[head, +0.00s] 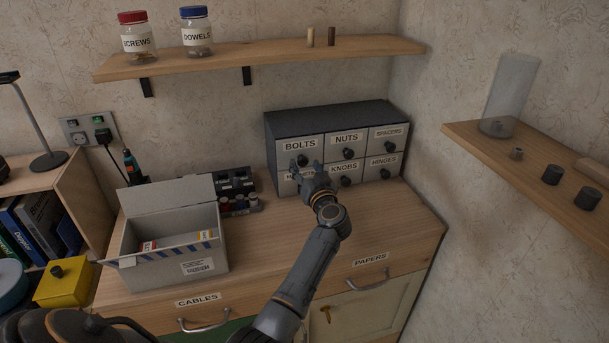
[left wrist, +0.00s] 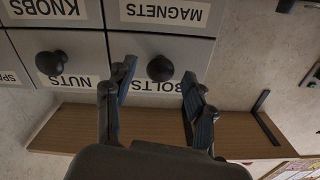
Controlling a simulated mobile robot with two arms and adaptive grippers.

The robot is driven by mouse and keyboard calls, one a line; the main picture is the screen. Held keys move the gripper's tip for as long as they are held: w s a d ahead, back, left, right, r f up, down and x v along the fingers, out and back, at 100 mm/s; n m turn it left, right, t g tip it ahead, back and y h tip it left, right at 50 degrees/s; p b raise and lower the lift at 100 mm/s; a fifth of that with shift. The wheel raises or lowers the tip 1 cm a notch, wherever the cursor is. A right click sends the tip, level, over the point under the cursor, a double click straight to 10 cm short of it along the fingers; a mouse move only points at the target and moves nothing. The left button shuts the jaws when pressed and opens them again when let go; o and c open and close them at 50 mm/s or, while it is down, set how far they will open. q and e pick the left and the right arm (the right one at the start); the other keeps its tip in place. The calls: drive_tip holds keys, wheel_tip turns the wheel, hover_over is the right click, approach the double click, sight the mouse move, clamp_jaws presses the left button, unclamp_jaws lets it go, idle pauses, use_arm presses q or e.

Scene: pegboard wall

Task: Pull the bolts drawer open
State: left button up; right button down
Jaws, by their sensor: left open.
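The bolts drawer (head: 299,145) is the top-left drawer of a small dark cabinet (head: 330,118) on the wooden bench, and it looks shut. Its round dark knob (head: 303,160) is partly hidden by my left gripper (head: 305,169). My left gripper is open in front of this drawer. In the left wrist view, which is upside down, the bolts knob (left wrist: 160,68) shows between the two fingertips of my left gripper (left wrist: 160,90), with a gap on each side. The BOLTS label (left wrist: 158,87) is partly hidden by the fingers. My right gripper is not in view.
The nuts drawer (head: 347,140) and its knob are just right of the bolts drawer, with the magnets drawer (left wrist: 165,13) below it. An open grey box (head: 170,255) stands left of my arm. A shelf (head: 265,55) with jars runs above the cabinet.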

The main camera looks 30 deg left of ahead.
use_arm(q)
drive_tip(key=shift+w+a+b, duration=0.4)
drive_tip(key=shift+w+a, duration=0.05)
drive_tip(key=shift+a, duration=0.15)
clamp_jaws()
